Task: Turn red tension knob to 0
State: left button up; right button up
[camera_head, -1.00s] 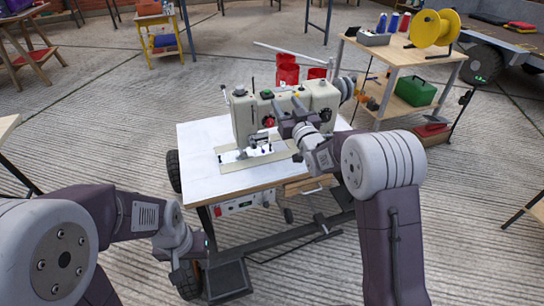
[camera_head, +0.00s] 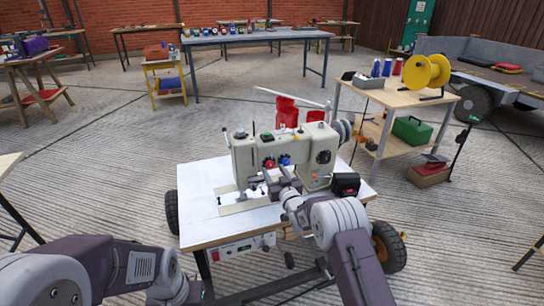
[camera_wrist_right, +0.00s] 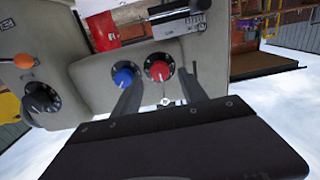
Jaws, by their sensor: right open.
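A cream sewing machine (camera_head: 245,162) stands on a white-topped table (camera_head: 195,190). Its red knob (camera_head: 269,163) sits beside a blue knob (camera_head: 285,160) on the front face. In the right wrist view the red knob (camera_wrist_right: 159,70) has a dark dial ring, with the blue knob (camera_wrist_right: 124,74) to its left. The dial numbers are too small to read. My right gripper (camera_head: 272,180) is open in front of the machine. In the wrist view its fingers (camera_wrist_right: 162,78) spread to either side of the red knob, the left one passing near the blue knob. My left gripper's fingers are not visible.
A black dial (camera_wrist_right: 40,97) and orange button (camera_wrist_right: 24,62) are on the machine near the blue knob. Red spools (camera_head: 287,112) stand behind the machine. A wooden shelf table (camera_head: 395,97) with a yellow reel (camera_head: 425,72) is at the right.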

aim_at(270, 165)
jog(key=shift+f+b+x, duration=0.2)
jog(key=shift+b+x, duration=0.45)
jog(key=shift+x, duration=0.2)
jog(key=shift+w+a, duration=0.1)
jog(key=shift+w, duration=0.35)
jog(key=shift+r, duration=0.15)
jog(key=shift+c, duration=0.3)
grip_shut()
